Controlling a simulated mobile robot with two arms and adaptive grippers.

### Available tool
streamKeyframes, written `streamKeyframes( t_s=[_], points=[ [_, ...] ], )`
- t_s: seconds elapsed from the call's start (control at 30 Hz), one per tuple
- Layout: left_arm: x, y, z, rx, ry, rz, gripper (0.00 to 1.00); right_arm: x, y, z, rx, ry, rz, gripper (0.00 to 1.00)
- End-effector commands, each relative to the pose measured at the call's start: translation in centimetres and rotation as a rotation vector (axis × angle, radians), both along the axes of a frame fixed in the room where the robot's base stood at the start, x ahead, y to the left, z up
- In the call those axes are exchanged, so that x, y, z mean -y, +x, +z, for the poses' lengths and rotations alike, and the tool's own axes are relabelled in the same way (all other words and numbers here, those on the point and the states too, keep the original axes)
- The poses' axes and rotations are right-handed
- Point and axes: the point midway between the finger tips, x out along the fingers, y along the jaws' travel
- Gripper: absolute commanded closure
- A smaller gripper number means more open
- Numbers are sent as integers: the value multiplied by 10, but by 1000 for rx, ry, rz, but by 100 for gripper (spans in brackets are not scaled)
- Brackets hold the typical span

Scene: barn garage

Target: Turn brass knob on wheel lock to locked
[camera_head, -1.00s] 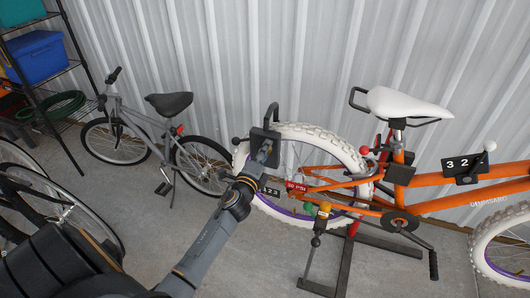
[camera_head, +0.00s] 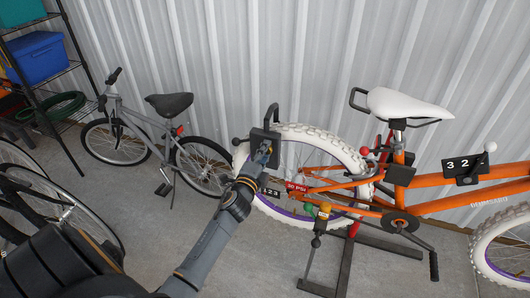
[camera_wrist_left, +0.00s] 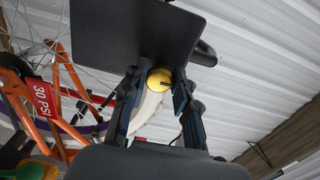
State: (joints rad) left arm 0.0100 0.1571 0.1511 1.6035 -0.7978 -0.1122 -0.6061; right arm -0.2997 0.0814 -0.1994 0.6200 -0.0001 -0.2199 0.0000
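The wheel lock is a dark box (camera_head: 261,138) with a shackle, at the rear wheel of the orange bicycle. In the left wrist view its dark plate (camera_wrist_left: 136,32) fills the upper middle. The round brass knob (camera_wrist_left: 158,80) shows below that plate, with a dark mark on its face. My left gripper (camera_head: 265,154) is at the lock's front. In the left wrist view its two fingers (camera_wrist_left: 160,85) stand apart, one on each side of the knob; whether both press on it is unclear. My right gripper is out of view.
The orange bicycle (camera_head: 435,207) stands on a dark stand with a red post. A red 30 PSI tag (camera_head: 296,187) and coloured knobs are close to the lock. A grey bicycle (camera_head: 140,118) stands to the left, and a corrugated wall (camera_head: 300,60) is behind.

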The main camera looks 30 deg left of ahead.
Motion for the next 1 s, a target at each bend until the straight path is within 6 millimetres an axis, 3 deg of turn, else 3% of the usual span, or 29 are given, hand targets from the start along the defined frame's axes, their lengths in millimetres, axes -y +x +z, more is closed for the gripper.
streamKeyframes(
  t_s=[0.03, 0.1, 0.47, 0.57, 1.0],
  points=[
    [0, 0, -1, -2, -1, 1, 63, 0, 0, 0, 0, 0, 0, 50],
    [0, 0, -1, -2, -1, 1, 50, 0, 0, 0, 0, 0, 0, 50],
    [1, -4, -1, -2, 0, 0, 50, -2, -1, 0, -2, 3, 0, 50],
    [4, -15, -2, -3, -1, 0, 50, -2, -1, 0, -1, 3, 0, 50],
    [24, -99, -1, -4, -2, 2, 50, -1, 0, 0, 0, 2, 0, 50]
  ],
)
